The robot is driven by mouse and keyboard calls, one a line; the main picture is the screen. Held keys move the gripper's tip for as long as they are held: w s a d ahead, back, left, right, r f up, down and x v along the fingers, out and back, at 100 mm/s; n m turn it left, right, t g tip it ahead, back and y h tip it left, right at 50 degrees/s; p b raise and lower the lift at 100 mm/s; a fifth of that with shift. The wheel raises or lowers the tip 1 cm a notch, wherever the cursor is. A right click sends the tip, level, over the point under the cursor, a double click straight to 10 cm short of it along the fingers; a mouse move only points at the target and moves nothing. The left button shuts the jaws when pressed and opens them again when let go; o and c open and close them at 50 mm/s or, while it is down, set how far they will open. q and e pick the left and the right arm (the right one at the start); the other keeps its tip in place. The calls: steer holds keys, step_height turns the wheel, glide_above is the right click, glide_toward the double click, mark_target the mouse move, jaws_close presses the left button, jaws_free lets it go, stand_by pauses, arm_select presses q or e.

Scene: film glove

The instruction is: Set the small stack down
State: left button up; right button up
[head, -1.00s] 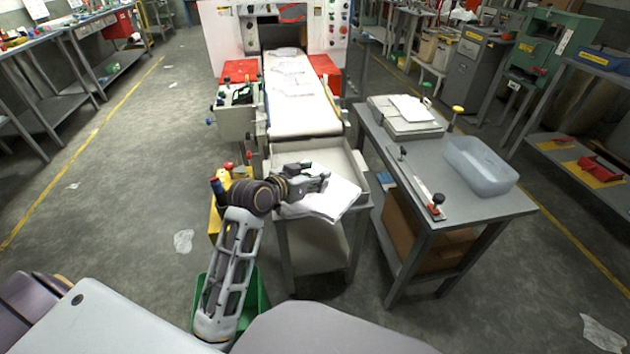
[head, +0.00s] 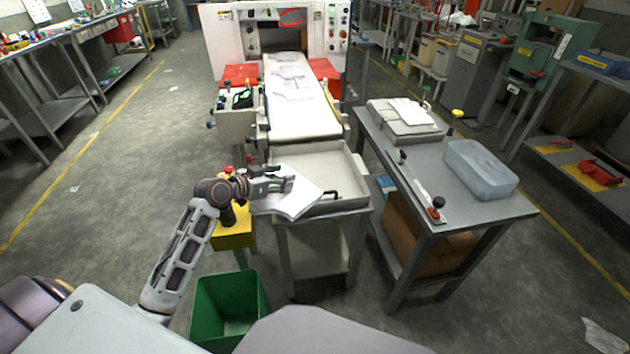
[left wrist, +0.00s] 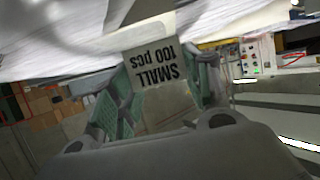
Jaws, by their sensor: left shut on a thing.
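My left gripper (head: 280,184) is shut on a small white stack (head: 298,200) at the left front corner of the grey tray (head: 345,203) at the conveyor's near end. The stack lies tilted across the tray's left part and front edge; I cannot tell whether it touches the tray. In the left wrist view, the green-padded fingers (left wrist: 158,78) are either side of a pale band (left wrist: 150,66) reading "SMALL 100 pcs" upside down, with the white sheets (left wrist: 55,30) spreading beyond. My right gripper is not in view.
A grey table (head: 462,200) at the right holds a plate with white gloves (head: 411,111), a bar sealer (head: 420,185) and a clear bin (head: 480,170). The conveyor (head: 297,105) runs behind the tray.

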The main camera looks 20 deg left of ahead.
mark_target(278, 198)
arm_select(q)
steer(key=shift+s+a+f+m+h, duration=0.1)
steer(key=shift+a+f+m+h, duration=0.2)
steer(key=shift+a+f, duration=0.45)
steer(key=shift+s+a+f+m+g+h, duration=0.25)
steer(key=shift+a+f+m+g+h, duration=0.05)
steer(key=shift+a+f+m+h, duration=0.15)
steer(key=shift+s+a+f+m+g+h, duration=0.1)
steer(key=shift+s+f+m+g+h, duration=0.25)
steer(key=shift+m+g+h, duration=0.25)
steer(key=shift+s+d+m+g+h, duration=0.4)
steer(key=shift+s+d+m+h, duration=0.15)
steer(key=shift+m+h, duration=0.2)
steer(key=shift+s+d+r+m, duration=0.2)
steer(key=shift+d+m, duration=0.1)
steer(key=shift+s+d+r+m+g+h, duration=0.65)
steer(key=shift+d+r+m+g+h, duration=0.15)
steer(key=shift+d+m+g+h, duration=0.25)
steer(key=shift+s, duration=0.1)
steer(key=shift+g, duration=0.25)
steer(key=shift+m, duration=0.25)
